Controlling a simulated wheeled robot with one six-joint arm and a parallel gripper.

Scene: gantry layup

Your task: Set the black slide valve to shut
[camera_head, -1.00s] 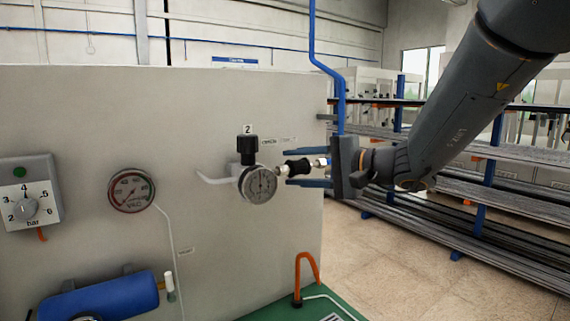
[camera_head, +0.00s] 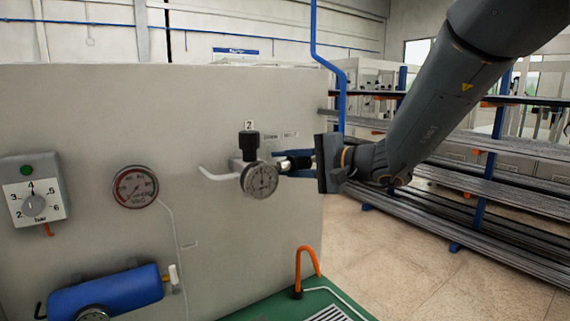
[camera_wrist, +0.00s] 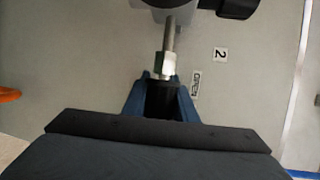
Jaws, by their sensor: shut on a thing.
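The black slide valve is a dark sleeve on a silver pipe, right of a round gauge on the panel. In the head view the sleeve (camera_head: 299,162) is partly hidden by my gripper (camera_head: 284,165), whose blue fingers lie above and below it. In the wrist view the sleeve (camera_wrist: 160,98) sits between the blue fingers of my gripper (camera_wrist: 161,78), which are shut on it. A silver nut (camera_wrist: 166,65) and rod show beyond the sleeve. A small OPEN label (camera_wrist: 195,86) is on the panel beside it.
The pressure gauge (camera_head: 260,180) and a black knob (camera_head: 249,145) under a "2" label are just left of the valve. A vacuum gauge (camera_head: 135,187) and a dial box (camera_head: 35,190) are farther left. An orange hose loop (camera_head: 307,270) rises below. Racks (camera_head: 490,190) stand behind my arm.

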